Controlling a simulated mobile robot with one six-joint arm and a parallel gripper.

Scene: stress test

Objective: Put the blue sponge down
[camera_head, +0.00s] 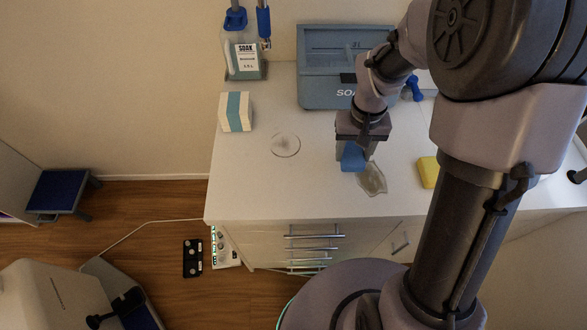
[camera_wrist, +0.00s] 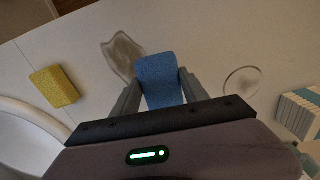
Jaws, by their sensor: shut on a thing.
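The blue sponge (camera_head: 352,158) is in my gripper (camera_head: 356,150), just above or touching the white counter (camera_head: 262,190); I cannot tell which. In the wrist view the sponge (camera_wrist: 160,80) sits between the two grey fingers of my gripper (camera_wrist: 160,88), which is shut on it. A greyish wet-looking patch (camera_head: 372,179) lies on the counter right beside the sponge. The patch also shows in the wrist view (camera_wrist: 122,52), to the left of the sponge.
A yellow sponge (camera_head: 428,171) lies right of the patch. A faint round mark (camera_head: 285,145) is left of my gripper. A white-and-teal box (camera_head: 236,112), a bottle (camera_head: 246,60) and a blue-grey bin (camera_head: 325,85) stand behind. The counter's front left is clear.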

